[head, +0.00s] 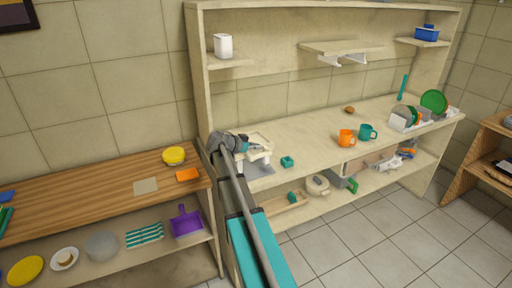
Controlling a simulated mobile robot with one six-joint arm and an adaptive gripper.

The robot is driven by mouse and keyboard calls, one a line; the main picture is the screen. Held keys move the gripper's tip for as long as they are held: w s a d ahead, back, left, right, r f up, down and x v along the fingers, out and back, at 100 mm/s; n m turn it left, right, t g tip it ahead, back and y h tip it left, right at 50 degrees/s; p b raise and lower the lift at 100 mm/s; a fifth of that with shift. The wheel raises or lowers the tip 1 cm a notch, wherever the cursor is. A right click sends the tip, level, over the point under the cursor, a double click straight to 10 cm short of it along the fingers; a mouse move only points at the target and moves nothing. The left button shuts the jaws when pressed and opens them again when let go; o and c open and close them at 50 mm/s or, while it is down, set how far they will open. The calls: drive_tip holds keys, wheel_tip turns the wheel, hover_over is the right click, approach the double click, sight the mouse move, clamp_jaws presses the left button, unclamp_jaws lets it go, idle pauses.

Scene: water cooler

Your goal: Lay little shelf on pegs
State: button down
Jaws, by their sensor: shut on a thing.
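My gripper (246,144) is low at the left end of the unit's counter, well below and left of that board. It is shut at a cream, block-like thing (259,138), whose shape and exact grip are partly hidden by the gripper.
A white container (223,46) stands on the left corner shelf, a blue box (427,33) on the right one. The counter's middle is mostly clear.

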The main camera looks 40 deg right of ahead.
drive_tip(key=shift+f+b, duration=0.35)
drive_tip(key=shift+f, duration=0.05)
drive_tip(key=c, duration=0.7)
unclamp_jaws()
